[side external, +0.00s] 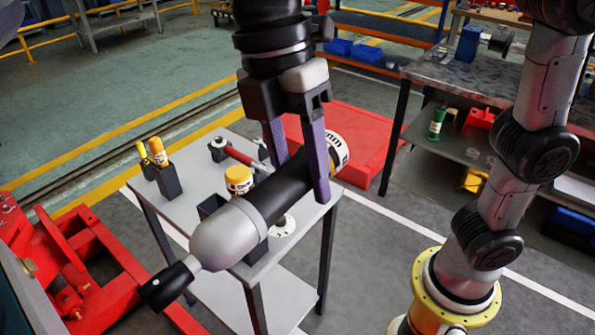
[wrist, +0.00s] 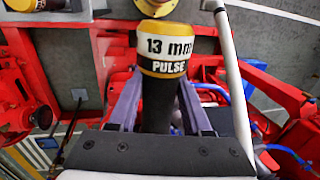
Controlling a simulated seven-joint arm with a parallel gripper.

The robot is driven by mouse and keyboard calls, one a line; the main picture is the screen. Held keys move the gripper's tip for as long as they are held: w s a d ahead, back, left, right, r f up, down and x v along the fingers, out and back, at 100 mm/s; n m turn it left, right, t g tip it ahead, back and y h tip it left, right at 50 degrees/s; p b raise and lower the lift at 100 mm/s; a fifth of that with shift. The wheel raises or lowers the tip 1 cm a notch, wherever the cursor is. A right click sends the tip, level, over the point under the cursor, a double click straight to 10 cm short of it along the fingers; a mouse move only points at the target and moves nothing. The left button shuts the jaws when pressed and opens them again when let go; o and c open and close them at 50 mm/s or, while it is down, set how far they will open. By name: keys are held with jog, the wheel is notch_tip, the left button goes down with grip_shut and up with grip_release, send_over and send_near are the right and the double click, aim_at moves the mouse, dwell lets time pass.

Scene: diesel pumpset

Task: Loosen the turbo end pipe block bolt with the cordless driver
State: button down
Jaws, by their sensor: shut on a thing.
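The cordless driver (side external: 222,232) has a dark body, a rounded grey housing and a black nose pointing to the lower left in the side external view. My gripper (side external: 300,168) is shut around its dark body, with one purple-grey finger on each side. The driver is held in the air, in front of the small table in that view. In the wrist view, the driver's yellow, white and black end (wrist: 165,47) reads "13 mm PULSE" and stands between my fingers (wrist: 158,108). I cannot make out the turbo end pipe block bolt in either view.
The small grey table (side external: 198,178) carries tools with yellow tops (side external: 158,152) in dark holders and a red-handled tool (side external: 240,157). A red machine frame (side external: 75,265) is at lower left. A workbench (side external: 455,75) stands at right. Red framework (wrist: 275,95) and blue lines fill the wrist view's right.

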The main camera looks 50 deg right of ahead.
aim_at(265, 184)
jog(key=shift+r, duration=0.1)
jog(key=shift+a, duration=2.9)
dwell(1.5)
jog(key=shift+d, duration=0.35)
dwell(1.4)
